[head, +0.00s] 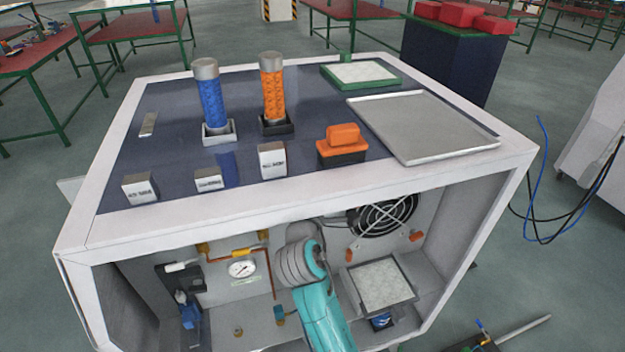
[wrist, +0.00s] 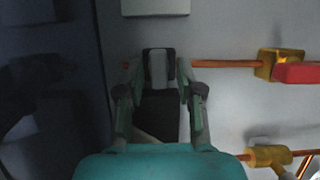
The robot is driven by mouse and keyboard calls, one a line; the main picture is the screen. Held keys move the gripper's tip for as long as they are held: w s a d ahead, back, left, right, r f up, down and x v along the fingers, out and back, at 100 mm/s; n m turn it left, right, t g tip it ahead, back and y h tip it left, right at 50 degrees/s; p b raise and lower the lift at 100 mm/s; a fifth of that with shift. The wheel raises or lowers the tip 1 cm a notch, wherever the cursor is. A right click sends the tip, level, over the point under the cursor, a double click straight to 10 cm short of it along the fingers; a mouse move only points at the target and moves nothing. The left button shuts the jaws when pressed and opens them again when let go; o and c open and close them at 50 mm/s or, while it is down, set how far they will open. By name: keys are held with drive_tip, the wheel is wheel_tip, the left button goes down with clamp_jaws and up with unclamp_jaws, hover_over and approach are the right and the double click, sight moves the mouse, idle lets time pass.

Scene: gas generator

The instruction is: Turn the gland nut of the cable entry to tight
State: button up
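My gripper (wrist: 159,68) shows in the wrist view, its two fingers reaching up the middle towards a pale wall. A dark block with a light grey strip lies between the fingertips; I cannot tell whether it is a held part or the finger pads with a gap. Small brass-coloured fittings (head: 279,313) show low inside the cabinet, left of my arm.
A copper pipe (wrist: 225,64) runs right from the gripper to a brass valve (wrist: 270,64) with a red handle (wrist: 298,73). A gauge (head: 242,269), fan (head: 383,215) and filter panel (head: 381,285) are inside the cabinet. Its top holds a tray (head: 425,128) and blue and orange cylinders.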

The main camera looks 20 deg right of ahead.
drive_tip(key=shift+s, duration=0.1)
drive_tip(key=v, duration=1.1)
drive_tip(key=shift+s+a, duration=0.15)
drive_tip(key=shift+s, duration=0.25)
drive_tip(key=w+d+n+t+y, duration=0.1)
drive_tip(key=w+d+n+y, duration=0.3)
drive_tip(key=w+y, duration=0.3)
drive_tip(key=shift+w+d+n, duration=0.3)
drive_tip(key=shift+w+d, duration=0.45)
drive_tip(key=shift+w, duration=1.2)
clamp_jaws()
